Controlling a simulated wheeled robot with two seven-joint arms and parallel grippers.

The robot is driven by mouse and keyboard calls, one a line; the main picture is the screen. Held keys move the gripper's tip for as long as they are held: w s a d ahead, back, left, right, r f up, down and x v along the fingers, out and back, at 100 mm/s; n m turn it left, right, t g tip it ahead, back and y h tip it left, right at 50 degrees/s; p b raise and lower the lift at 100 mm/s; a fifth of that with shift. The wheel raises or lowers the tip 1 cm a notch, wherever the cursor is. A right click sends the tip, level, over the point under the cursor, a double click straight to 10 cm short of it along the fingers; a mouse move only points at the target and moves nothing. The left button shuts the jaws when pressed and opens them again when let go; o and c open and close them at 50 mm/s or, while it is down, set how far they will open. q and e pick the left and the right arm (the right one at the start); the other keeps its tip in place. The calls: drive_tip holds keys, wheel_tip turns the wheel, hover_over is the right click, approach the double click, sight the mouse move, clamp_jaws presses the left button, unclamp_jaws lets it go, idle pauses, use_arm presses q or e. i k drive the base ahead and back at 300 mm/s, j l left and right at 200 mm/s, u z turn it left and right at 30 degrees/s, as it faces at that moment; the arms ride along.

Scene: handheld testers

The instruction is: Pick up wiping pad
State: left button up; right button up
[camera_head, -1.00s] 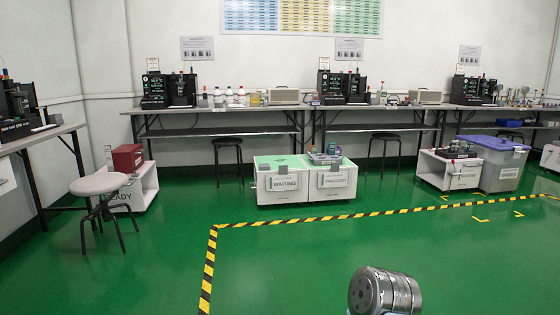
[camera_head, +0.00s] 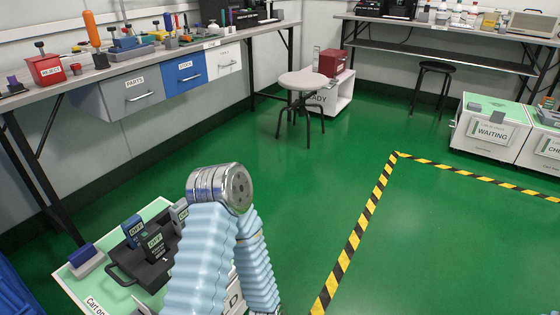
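A small block with a blue-purple top and a pale lower part (camera_head: 86,258) lies on the green top of a cart at the lower left; it may be the wiping pad, but I cannot tell for sure. It sits beside a black tray (camera_head: 146,262) holding dark handheld testers. One of my arms, with a light blue sleeve and a silver joint, rises at the bottom centre and covers the cart's right part. Neither of my grippers shows.
A workbench (camera_head: 185,48) with drawers, a red reject bin (camera_head: 45,68) and tools runs along the left wall. A round stool (camera_head: 303,82) stands at its far end. A blue object (camera_head: 15,290) is at the lower left edge. Green floor is clear right of my arm.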

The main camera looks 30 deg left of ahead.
sight(89, 257)
drive_tip(key=l+u, duration=0.1)
drive_tip(key=u, duration=1.35)
drive_tip(key=j+u, duration=0.1)
drive_tip(key=u, duration=0.95)
drive_tip(key=k+l+z, duration=0.1)
drive_tip(key=k, duration=0.5)
drive_tip(key=j+z, duration=0.15)
drive_tip(key=z, duration=1.9)
drive_tip(key=k+j, duration=0.1)
drive_tip(key=j, duration=0.3)
drive_tip(key=k+j+z, duration=0.15)
drive_tip(key=j, duration=0.3)
drive_tip(key=k+j, duration=0.1)
drive_tip(key=j, duration=0.3)
drive_tip(key=k+j+z, duration=0.1)
drive_tip(key=j, duration=0.3)
drive_tip(key=k+j, duration=0.15)
drive_tip(key=j, duration=0.25)
drive_tip(key=k+j+z, duration=0.15)
drive_tip(key=j, duration=0.25)
